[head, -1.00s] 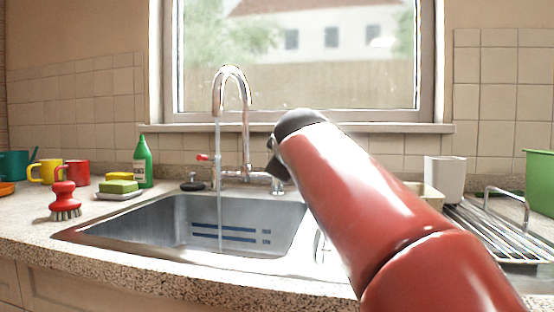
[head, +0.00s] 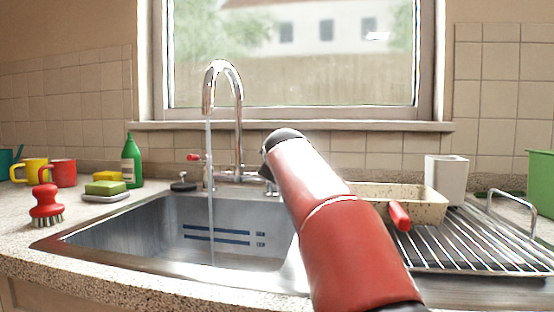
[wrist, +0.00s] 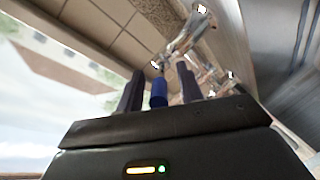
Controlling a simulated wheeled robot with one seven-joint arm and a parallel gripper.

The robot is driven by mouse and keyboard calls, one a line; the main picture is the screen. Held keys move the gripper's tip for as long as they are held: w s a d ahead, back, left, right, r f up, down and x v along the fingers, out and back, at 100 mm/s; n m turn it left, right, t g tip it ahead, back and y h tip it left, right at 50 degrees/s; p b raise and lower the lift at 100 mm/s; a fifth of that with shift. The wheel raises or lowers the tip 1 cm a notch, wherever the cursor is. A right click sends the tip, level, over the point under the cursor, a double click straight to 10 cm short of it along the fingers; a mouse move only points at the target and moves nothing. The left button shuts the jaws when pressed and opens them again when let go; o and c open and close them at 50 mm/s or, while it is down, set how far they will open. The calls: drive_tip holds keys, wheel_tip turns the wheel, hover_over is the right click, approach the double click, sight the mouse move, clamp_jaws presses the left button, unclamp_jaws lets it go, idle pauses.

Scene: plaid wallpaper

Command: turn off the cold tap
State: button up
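A chrome mixer tap (head: 239,120) with a tall curved spout stands behind the sink (head: 130,232). A stream of water (head: 210,185) runs from the spout into the basin. The red-marked hot handle (head: 195,157) is on its left side. The blue cold handle (wrist: 158,92) shows in the wrist view between the two dark fingers of my gripper (wrist: 160,68). The fingers are open, with a gap on each side of the handle. In the head view my red arm hides most of my gripper and the blue handle.
A red brush (head: 46,205), a sponge (head: 104,187) on a dish and a green bottle (head: 132,162) stand left of the sink. A speckled pan (head: 405,196) with a red handle, a white cup (head: 445,180) and a wire rack (head: 470,242) are on the right.

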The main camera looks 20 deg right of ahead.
drive_tip(key=shift+w+d, duration=0.1)
drive_tip(key=shift+w, duration=0.15)
clamp_jaws()
drive_tip(key=shift+f, duration=0.15)
